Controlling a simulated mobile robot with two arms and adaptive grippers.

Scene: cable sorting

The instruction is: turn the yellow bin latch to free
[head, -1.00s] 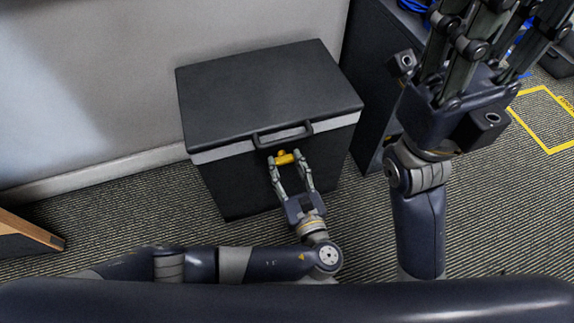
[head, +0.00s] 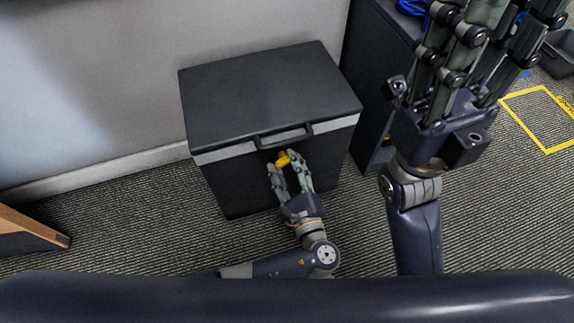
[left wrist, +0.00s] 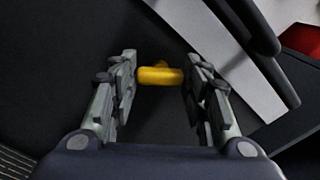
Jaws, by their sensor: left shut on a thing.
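The black bin (head: 265,185) stands against the wall with its dark lid (head: 265,85) closed and a light grey band under the lid. The yellow latch (head: 283,159) is on the bin's front, just below the handle (head: 284,137). My left gripper (head: 284,162) is shut on the latch, one finger on each side. The left wrist view shows the yellow latch (left wrist: 160,75) between the fingertips. My right gripper (head: 470,70) is raised at the upper right, away from the bin; its fingertips run out of the picture.
A dark cabinet (head: 376,90) stands close to the bin's right side, with blue cable (head: 412,7) on top. A wooden-edged piece (head: 35,232) is at the far left. Yellow tape (head: 540,118) marks the carpet at right. Carpet left of the bin is clear.

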